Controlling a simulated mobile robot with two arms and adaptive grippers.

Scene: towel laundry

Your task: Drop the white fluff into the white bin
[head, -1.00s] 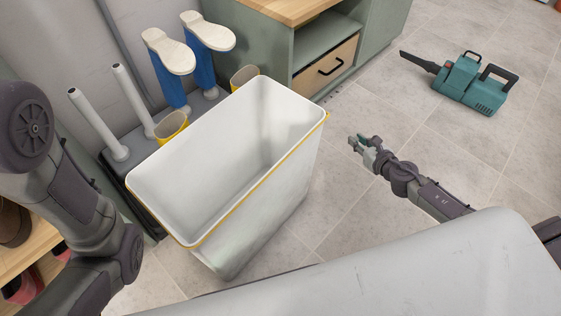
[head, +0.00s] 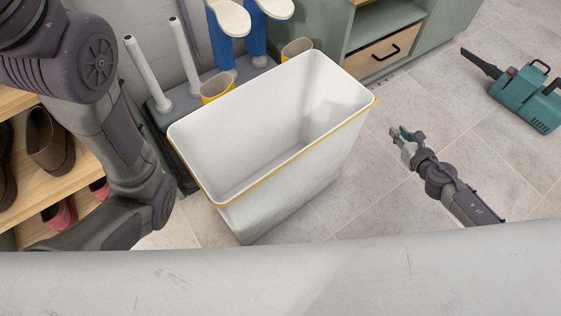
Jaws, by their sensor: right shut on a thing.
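The white bin (head: 290,190) stands upright on the tiled floor in the middle of the head view. It has a yellow line along its rim, and the part of its inside that shows is empty. My right gripper (head: 401,138) is to the right of the bin, apart from it and outside its opening. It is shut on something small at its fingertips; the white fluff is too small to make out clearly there. My left arm comes in at the left, but its gripper is out of view.
Behind the bin are white posts (head: 184,62), blue-and-white boot shapes (head: 224,35) and yellow cups (head: 217,88). A shoe shelf (head: 60,187) is at the left, a green cabinet (head: 447,40) at the back. A teal blower (head: 525,98) lies right.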

